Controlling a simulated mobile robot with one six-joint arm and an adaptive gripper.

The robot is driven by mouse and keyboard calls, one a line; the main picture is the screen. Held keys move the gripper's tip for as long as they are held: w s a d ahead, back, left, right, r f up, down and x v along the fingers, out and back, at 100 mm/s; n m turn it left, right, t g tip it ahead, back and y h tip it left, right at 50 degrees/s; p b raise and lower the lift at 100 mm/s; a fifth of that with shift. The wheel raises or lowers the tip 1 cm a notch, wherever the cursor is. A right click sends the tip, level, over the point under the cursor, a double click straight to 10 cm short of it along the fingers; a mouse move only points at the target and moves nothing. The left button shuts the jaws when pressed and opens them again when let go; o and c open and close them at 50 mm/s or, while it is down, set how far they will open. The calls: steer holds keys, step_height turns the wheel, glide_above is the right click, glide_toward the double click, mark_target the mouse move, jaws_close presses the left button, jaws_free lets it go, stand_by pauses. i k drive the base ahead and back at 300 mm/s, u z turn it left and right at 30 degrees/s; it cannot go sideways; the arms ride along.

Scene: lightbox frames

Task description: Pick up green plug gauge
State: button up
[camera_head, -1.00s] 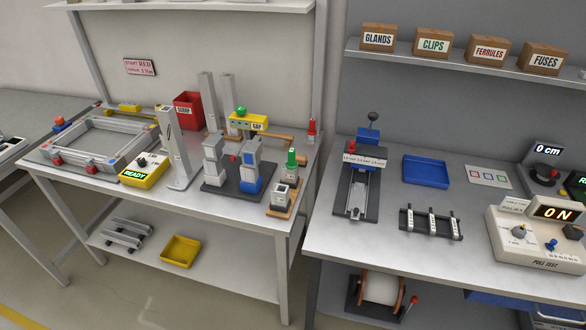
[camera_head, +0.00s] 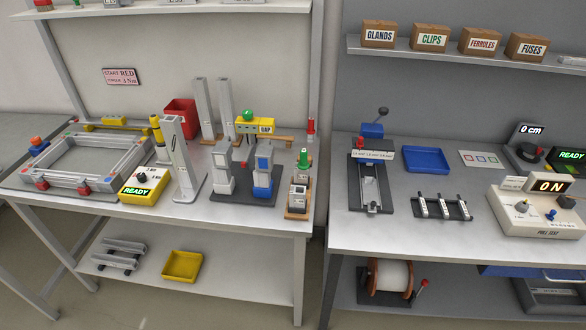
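A green-handled piece (camera_head: 303,158), which looks like the green plug gauge, stands upright at the right end of the left bench (camera_head: 225,205). It is on or just behind a small grey block on a wooden base (camera_head: 298,212); I cannot tell which. A similar red-handled piece (camera_head: 310,124) stands upright behind it, near the bench's back right corner. My gripper is not in view.
Left of the green piece stand grey-and-blue blocks (camera_head: 262,172), a yellow gap device (camera_head: 254,127) with a green ball, and tall grey posts (camera_head: 184,160). The right bench holds a clamp fixture (camera_head: 368,185), blue tray (camera_head: 425,160) and pull tester (camera_head: 540,213). A narrow gap separates the benches.

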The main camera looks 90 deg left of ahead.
mark_target(303, 164)
steer(key=k, duration=1.65)
steer(key=u, duration=2.3)
steer(key=i, duration=0.7)
steer(key=z, duration=0.25)
